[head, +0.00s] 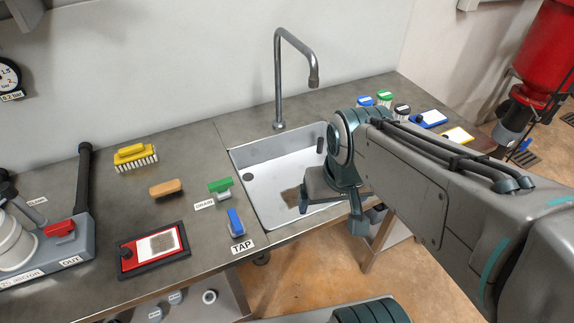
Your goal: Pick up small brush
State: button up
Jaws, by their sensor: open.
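A yellow-backed brush (132,152) with pale bristles lies on the grey worktop left of the sink. A small tan, wooden-looking block (166,188) lies just in front of it; I cannot tell whether it has bristles underneath. I cannot tell for certain which is the small brush. My gripper (332,208) is open, with nothing seen between its fingers. It hangs over the right front part of the sink, well to the right of both pieces. My arm hides part of the sink and worktop.
The sink (262,160) has a tall tap (278,75) behind it and a brown patch inside. A green-handled valve (220,186), a blue-handled valve (236,222) and a red-framed tray (128,262) stand left. Several coloured items, including a blue-framed one (431,118), lie right.

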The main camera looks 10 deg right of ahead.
aim_at(163, 189)
jog(key=u, duration=0.05)
jog(key=k, duration=0.55)
jog(key=u, duration=0.35)
jog(key=i, duration=1)
jog(key=u, duration=0.45)
